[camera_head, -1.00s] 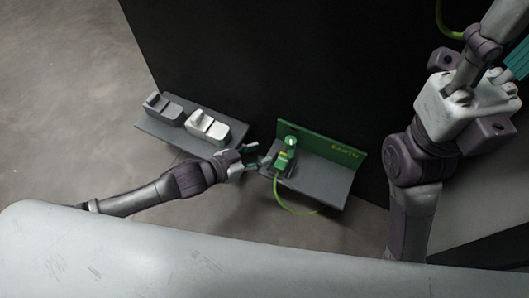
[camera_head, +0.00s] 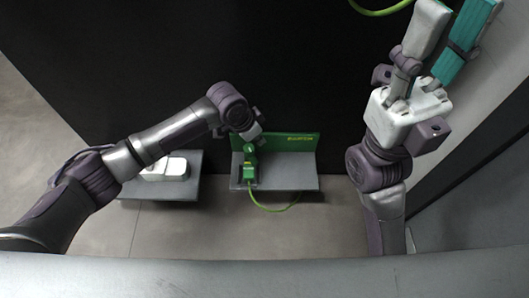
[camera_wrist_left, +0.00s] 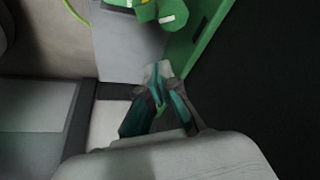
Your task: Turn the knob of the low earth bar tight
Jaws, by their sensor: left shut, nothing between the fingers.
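The low earth bar is a green upright plate (camera_head: 298,143) lettered in yellow, behind a grey shelf (camera_head: 290,178). A green block (camera_head: 250,178) sits at its left end, with a green round knob (camera_head: 249,148) above it. The knob shows at the top of the left wrist view (camera_wrist_left: 169,18), seen only in part. My left gripper (camera_head: 255,130) is just above the knob in the head view. In the left wrist view its teal fingers (camera_wrist_left: 157,75) are shut and empty, below and apart from the knob. My right arm is raised at the right; its fingertips are not clearly shown.
A green-yellow cable (camera_head: 275,208) curves from the block to the shelf's right. A grey shelf with a white device (camera_head: 168,170) stands to the left, partly behind my left arm. A dark panel (camera_head: 200,50) stands behind. The floor in front is clear.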

